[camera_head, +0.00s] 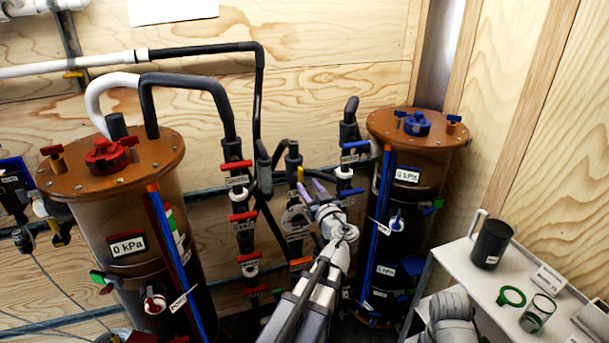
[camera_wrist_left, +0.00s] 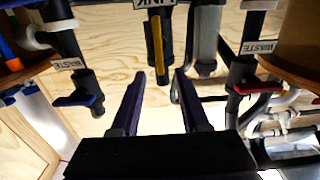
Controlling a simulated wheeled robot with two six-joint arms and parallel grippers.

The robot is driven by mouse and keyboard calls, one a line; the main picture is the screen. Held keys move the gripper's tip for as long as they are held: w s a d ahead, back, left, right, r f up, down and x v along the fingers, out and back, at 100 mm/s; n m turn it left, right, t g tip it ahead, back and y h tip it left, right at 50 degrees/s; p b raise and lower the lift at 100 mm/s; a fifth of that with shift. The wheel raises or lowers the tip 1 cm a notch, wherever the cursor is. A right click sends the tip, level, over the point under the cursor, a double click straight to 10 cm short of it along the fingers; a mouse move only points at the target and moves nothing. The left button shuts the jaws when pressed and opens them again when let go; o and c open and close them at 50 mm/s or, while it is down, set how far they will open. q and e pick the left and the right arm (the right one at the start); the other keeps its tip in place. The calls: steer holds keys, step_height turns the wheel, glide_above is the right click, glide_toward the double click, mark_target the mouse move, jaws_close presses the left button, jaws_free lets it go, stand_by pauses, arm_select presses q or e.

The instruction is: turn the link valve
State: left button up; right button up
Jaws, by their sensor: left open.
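The link valve's yellow handle (camera_wrist_left: 158,50) hangs from a dark pipe fitting below an upside-down label partly cut off at the top edge of the left wrist view. In the head view a small yellow handle (camera_head: 300,174) shows on the middle pipe between the two tanks. My left gripper (camera_head: 309,187) has purple fingers and is just in front of that pipe. It is open and empty; in the left wrist view its fingertips (camera_wrist_left: 159,78) lie to either side of the handle's line, with the handle's end near the gap. My right gripper is not in view.
A red-topped tank (camera_head: 110,160) stands left and a blue-topped tank (camera_head: 415,143) right. Waste valves with a blue handle (camera_wrist_left: 78,99) and a red handle (camera_wrist_left: 257,87) flank the gripper. A shelf (camera_head: 480,265) with a black mug (camera_head: 491,243) is at right.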

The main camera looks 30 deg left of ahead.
mark_target(302, 176)
arm_select(q)
steer(key=x, duration=0.7)
steer(key=shift+w+a, duration=0.2)
jaws_close()
stand_by(0.5)
